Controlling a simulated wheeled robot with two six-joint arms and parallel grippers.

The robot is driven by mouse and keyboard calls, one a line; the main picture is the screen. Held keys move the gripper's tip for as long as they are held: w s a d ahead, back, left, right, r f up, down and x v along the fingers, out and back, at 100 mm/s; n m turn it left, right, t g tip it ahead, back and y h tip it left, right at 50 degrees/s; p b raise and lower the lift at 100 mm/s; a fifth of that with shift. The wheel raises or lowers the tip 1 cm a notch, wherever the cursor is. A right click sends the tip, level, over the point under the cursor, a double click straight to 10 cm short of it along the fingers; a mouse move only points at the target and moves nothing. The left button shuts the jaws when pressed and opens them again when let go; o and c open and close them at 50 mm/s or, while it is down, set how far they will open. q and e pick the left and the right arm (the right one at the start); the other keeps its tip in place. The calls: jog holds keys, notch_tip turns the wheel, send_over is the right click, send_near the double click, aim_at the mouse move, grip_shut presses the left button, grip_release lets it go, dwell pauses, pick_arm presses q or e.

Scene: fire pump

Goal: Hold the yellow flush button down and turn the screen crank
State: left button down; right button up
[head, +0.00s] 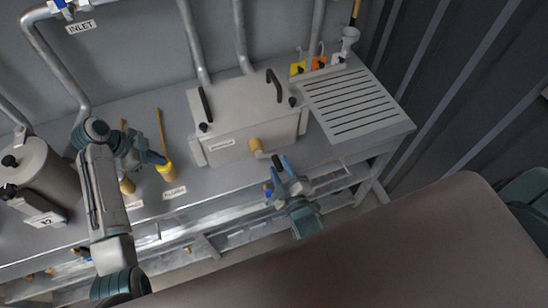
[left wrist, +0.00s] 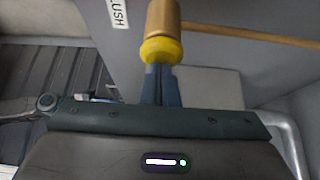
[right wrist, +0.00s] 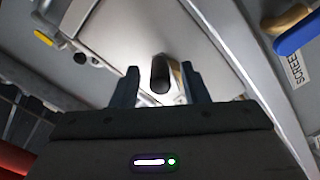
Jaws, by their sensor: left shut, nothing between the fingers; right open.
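The yellow flush button (head: 167,172) stands on the bench beside the FLUSH label. It also shows as a yellow collar on a tan cylinder (left wrist: 161,48) in the left wrist view. My left gripper (head: 160,158) is shut and empty, its tips close to the yellow collar; I cannot tell if they touch. The screen crank has a tan hub (head: 256,145) on the front of a grey box and a dark handle end (right wrist: 160,72). My right gripper (right wrist: 160,84) is open, with that handle end seen between its fingers; the fingers are not closed on it.
The grey box (head: 240,107) has two black handles on top. A slotted drain plate (head: 350,103) and coloured tags (head: 319,63) are at its right. A metal canister (head: 40,180) stands at far left. A second tan post (head: 127,185) is left of the button.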

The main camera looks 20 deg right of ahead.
aim_at(274, 156)
jog(key=shift+w, duration=1.95)
grip_shut()
jog(key=m, duration=0.2)
jog(key=a+f+m, duration=0.1)
jog(key=m, duration=0.2)
jog(key=shift+w+a+f+m, duration=0.1)
jog(key=shift+a+f+m, duration=0.1)
jog(key=shift+f+m, duration=0.1)
jog(key=m, duration=0.1)
jog(key=a+m, duration=0.1)
jog(key=m, duration=0.1)
jog(key=shift+f, duration=0.25)
jog(key=shift+a+m, duration=0.45)
jog(key=shift+m, duration=0.75)
jog(key=shift+w, duration=0.1)
